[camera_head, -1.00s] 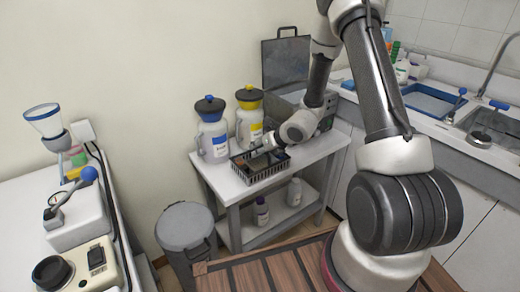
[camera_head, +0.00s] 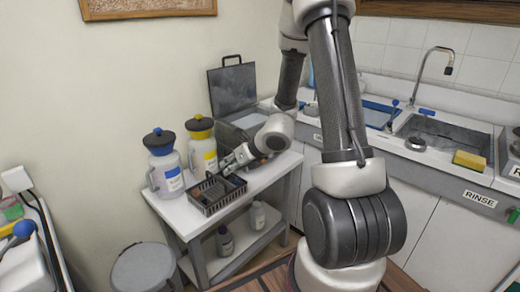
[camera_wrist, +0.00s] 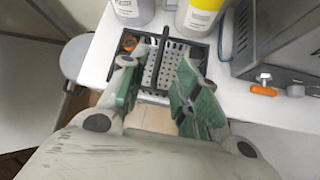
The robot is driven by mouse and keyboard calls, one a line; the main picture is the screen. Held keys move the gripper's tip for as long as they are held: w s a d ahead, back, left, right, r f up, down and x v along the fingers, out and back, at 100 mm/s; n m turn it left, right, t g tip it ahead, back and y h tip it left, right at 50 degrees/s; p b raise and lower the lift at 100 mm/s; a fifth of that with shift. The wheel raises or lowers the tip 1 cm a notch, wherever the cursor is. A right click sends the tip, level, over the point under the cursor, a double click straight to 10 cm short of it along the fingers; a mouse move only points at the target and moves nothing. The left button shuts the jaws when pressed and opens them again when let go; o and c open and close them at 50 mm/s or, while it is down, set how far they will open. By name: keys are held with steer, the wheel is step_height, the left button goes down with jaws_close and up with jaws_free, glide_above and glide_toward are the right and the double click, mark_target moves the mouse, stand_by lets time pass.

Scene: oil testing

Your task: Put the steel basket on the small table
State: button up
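A dark basket with slatted sides (camera_head: 222,198) stands on the small white table (camera_head: 262,176), near its front edge. In the wrist view, the basket (camera_wrist: 203,48) has a pale perforated bottom and a thin dark bar across its middle, which looks like a handle. My gripper (camera_head: 224,170) is low at the basket's back right side. In the wrist view, the green-padded fingers of my gripper (camera_wrist: 158,68) are spread apart, one on each side of the bar. I cannot tell whether they touch the basket.
Blue-labelled (camera_head: 166,165) and yellow (camera_head: 202,146) bottles stand close behind the basket. A grey metal device with a raised lid (camera_head: 233,88) is at the table's back. A round grey bin (camera_head: 142,268) stands at front left. The sink counter (camera_head: 430,160) is to the right.

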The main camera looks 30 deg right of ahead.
steer(key=s+a+r+n+g+y, duration=0.1)
steer(key=s+a+r+n+y, duration=0.15)
steer(key=s+r+n, duration=0.55)
steer(key=s+a+r+n+g+y, duration=0.1)
steer(key=s+a+r+n+g, duration=0.15)
steer(key=s+r+n, duration=0.5)
steer(key=s+d+r+n+h, duration=0.8)
steer(key=s+d+n, duration=0.3)
steer(key=n, duration=0.6)
steer(key=shift+s+d+r+n, duration=0.15)
steer(key=shift+s+d+n, duration=0.25)
steer(key=shift+d, duration=0.6)
